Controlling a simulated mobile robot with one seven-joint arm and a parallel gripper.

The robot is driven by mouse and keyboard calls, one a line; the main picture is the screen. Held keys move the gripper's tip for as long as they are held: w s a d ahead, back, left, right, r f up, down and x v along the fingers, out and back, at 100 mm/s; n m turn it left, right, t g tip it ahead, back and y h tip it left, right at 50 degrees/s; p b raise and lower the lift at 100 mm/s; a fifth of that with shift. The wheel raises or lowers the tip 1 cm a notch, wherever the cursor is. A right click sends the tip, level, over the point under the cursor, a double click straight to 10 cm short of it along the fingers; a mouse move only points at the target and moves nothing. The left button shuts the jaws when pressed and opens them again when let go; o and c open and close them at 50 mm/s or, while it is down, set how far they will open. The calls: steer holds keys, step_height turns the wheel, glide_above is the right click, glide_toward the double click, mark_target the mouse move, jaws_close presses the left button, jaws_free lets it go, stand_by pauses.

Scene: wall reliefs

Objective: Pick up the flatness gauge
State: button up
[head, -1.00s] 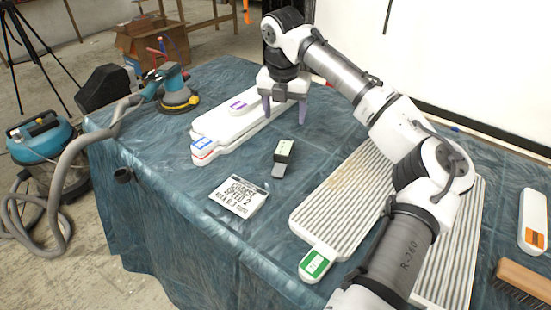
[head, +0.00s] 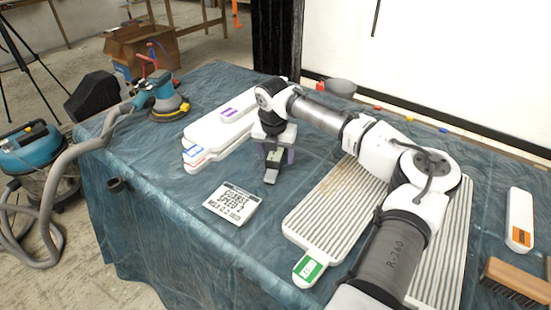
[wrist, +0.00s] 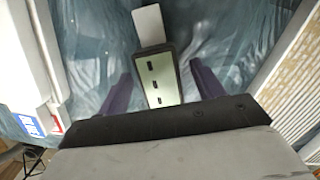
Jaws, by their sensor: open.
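The flatness gauge looks to be the small dark-edged device with a pale green face and a grey tab (wrist: 160,78). It lies on the blue cloth, and in the head view it (head: 271,174) is partly hidden by my gripper. My gripper (head: 276,157) is over it, pointing down. In the wrist view my gripper (wrist: 163,88) is open, with one purple finger on each side of the gauge. Gaps show between the fingers and the gauge. The height of the fingertips above the cloth is hard to tell.
A stack of white boards (head: 205,135) stands close left of my gripper. A printed card (head: 231,203) lies in front. A ribbed panel (head: 335,210) with a green-labelled block (head: 308,269) lies to the right. A sander (head: 165,98) sits at the far left.

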steer(key=shift+f, duration=0.2)
steer(key=c, duration=1.2)
steer(key=shift+o, duration=0.2)
steer(key=shift+r, duration=0.1)
